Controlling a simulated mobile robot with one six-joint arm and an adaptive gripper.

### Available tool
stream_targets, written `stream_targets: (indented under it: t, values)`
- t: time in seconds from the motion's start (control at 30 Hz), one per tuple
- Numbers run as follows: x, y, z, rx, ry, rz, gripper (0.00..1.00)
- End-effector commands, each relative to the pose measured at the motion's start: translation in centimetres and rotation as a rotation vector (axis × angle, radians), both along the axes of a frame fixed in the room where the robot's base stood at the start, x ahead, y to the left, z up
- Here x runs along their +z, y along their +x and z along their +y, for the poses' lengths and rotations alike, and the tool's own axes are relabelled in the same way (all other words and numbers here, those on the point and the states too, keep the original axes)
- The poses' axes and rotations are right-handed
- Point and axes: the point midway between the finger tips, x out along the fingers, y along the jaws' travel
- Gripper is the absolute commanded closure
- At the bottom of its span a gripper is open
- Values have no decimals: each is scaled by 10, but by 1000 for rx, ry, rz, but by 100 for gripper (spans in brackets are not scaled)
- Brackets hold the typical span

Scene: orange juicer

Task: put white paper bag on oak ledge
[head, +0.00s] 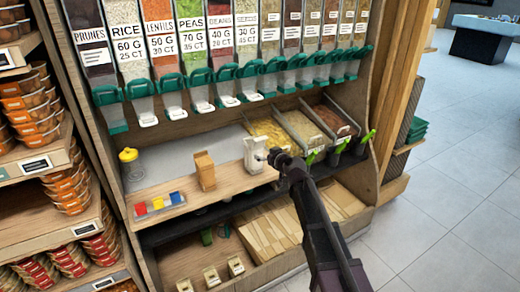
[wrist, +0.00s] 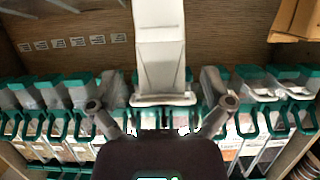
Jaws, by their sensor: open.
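The white paper bag (head: 254,153) stands upright near the front of the pale oak ledge (head: 222,194), below the dispensers. In the wrist view the white bag (wrist: 160,42) is upright in the picture at top centre, in line with the gap between the fingers. My gripper (head: 275,157) is right beside the bag, at its right side in the head view. In the wrist view my gripper (wrist: 161,103) has its two fingers wide apart, with the bag's end near the gap. Whether a finger touches the bag I cannot tell.
A brown paper bag (head: 204,171) stands left of the white one. Bins of grain (head: 271,132) are at the right. A yellow-lidded jar (head: 130,163) and coloured blocks (head: 160,203) sit at the left. Green-handled dispensers (head: 228,84) hang above.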

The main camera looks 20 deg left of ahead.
Motion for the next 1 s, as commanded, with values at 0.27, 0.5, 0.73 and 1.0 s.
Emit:
stream_targets:
  t: [0.27, 0.5, 0.73, 1.0]
  values:
    - [10, -21, -23, 0, -1, 1, 0]
    - [11, -23, -27, 0, 0, 0, 0]
    - [11, -23, -27, 0, 0, 0, 0]
    - [11, -23, -27, 0, 0, 0, 0]
